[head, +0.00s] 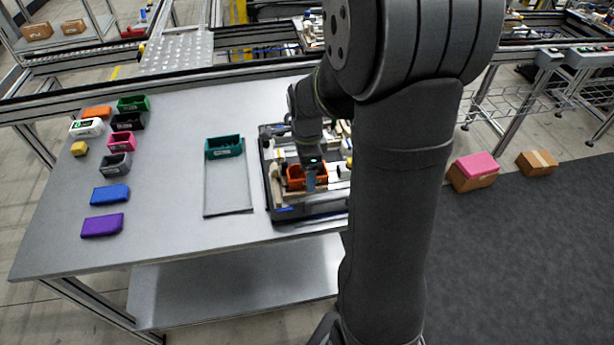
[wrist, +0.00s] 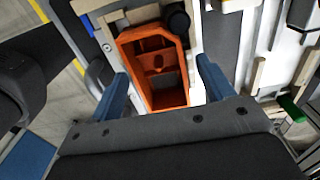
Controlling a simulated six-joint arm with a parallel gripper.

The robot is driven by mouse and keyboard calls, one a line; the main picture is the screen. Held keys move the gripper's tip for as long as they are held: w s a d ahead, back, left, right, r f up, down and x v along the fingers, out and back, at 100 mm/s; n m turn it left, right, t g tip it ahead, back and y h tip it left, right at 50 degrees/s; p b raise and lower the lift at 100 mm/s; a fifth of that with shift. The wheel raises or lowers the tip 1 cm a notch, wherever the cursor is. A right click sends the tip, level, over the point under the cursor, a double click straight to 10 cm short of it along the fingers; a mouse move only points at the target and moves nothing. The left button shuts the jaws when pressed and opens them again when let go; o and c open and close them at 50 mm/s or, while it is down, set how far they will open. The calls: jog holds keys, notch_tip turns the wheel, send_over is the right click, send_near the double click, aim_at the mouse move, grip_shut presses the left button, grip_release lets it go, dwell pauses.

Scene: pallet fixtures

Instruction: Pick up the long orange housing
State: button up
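The long orange housing (head: 295,184) sits in the black-rimmed pallet fixture (head: 270,190) on the table. It is an open-topped box with inner walls, seen from above in the wrist view (wrist: 156,101). My gripper (head: 311,181) is down at the housing. In the wrist view my gripper (wrist: 163,88) is open, with one blue finger on each side of the housing. Gaps show between the fingers and its walls, so it is not gripped. The head view hides part of the fixture behind my arm.
Wooden fixture pieces and a dark round knob (wrist: 179,21) stand close to the housing. A teal housing (head: 225,147) lies on a grey mat (head: 228,185) to the left. Several coloured parts, including a purple block (head: 102,226) and an orange block (head: 97,112), lie farther left.

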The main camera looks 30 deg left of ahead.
jog(key=c, duration=1.1)
jog(key=shift+o, duration=0.2)
jog(key=shift+r, duration=0.45)
jog(key=r, duration=0.3)
jog(key=shift+w+d+r, duration=0.1)
jog(key=shift+d+r, duration=0.1)
jog(key=shift+r, duration=0.15)
jog(key=w+d+r, duration=0.2)
jog(key=d+r, duration=0.4)
jog(key=d, duration=0.4)
jog(key=shift+w+d+r, duration=0.2)
jog(key=shift+w+d, duration=0.1)
jog(key=shift+d, duration=0.1)
